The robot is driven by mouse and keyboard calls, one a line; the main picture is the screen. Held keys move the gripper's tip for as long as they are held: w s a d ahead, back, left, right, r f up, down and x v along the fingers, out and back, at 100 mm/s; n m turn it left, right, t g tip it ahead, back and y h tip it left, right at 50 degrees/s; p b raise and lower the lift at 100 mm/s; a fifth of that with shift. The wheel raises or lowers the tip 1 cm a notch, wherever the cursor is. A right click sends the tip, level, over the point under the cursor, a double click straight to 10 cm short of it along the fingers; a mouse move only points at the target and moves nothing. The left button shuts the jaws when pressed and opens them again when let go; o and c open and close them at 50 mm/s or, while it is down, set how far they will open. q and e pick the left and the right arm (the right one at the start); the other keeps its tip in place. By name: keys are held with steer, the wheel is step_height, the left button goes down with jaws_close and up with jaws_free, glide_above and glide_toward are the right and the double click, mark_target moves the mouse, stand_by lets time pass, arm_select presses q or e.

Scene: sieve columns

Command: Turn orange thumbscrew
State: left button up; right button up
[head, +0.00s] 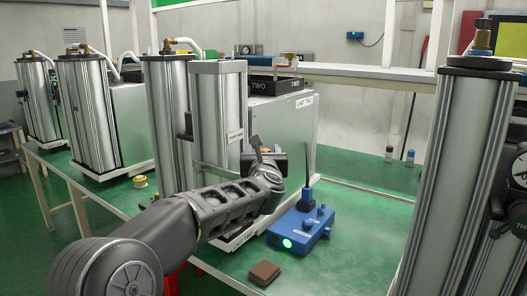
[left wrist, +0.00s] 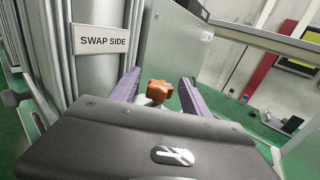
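The orange thumbscrew (left wrist: 158,90) is a knobbed orange-brown head in the left wrist view. It shows between the two purple fingers of my left gripper (left wrist: 158,94), with a small gap on each side. The left gripper is open; I cannot tell how far the fingertips reach past the screw. In the head view my left gripper (head: 266,158) is in front of the middle silver column (head: 217,105), and the thumbscrew cannot be made out there. A "SWAP SIDE" label (left wrist: 103,40) is on the column at left in the wrist view. My right gripper is not in view.
A blue device (head: 300,236) with a green light and upright stalk stands below right of the gripper. A brown block (head: 265,273) lies in front. Silver columns stand at left and a large one (head: 458,170) at right. Green bench is free right of the blue device.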

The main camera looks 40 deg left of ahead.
arm_select(q)
jaws_close()
stand_by(0.4)
